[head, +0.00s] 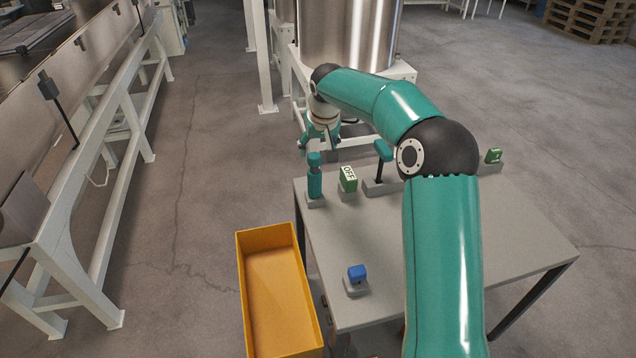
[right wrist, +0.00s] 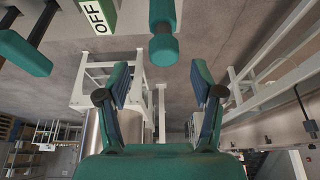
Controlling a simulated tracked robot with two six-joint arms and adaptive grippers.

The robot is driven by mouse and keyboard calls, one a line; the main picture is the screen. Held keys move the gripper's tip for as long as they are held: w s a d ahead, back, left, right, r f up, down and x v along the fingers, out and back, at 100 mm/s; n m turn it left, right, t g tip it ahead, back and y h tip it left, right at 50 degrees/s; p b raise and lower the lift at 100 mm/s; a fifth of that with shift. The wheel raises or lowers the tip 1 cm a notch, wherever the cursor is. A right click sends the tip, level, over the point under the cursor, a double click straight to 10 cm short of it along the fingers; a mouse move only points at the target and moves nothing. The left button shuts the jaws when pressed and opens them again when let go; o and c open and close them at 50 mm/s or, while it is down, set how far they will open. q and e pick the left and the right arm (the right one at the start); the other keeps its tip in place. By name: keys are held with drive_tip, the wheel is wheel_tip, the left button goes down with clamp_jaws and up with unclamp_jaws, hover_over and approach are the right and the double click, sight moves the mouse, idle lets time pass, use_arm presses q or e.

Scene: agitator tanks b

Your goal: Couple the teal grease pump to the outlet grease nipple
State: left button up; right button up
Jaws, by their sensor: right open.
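The teal grease pump (head: 314,181) stands upright in a small grey holder at the far left corner of the grey table. It also shows at the top middle of the right wrist view (right wrist: 163,28). My right gripper (head: 319,145) is open and empty, just beyond and slightly above the pump, apart from it. In the right wrist view its two fingers (right wrist: 161,75) are spread wide, with the pump past their tips, roughly in line with the gap. I cannot pick out the outlet grease nipple in either view. My left gripper is not in view.
A green OFF block (head: 348,178) stands right of the pump, then a teal-topped lever (head: 384,151). A green block (head: 493,156) is at the back right, a blue block (head: 357,273) near the front. A yellow bin (head: 265,236) stands left. A steel tank (head: 349,35) rises behind.

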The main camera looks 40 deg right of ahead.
sight(315, 156)
drive_tip(key=p+x, duration=0.1)
drive_tip(key=x, duration=0.4)
drive_tip(key=shift+w+a+f, duration=0.1)
drive_tip(key=shift+a, duration=0.05)
clamp_jaws()
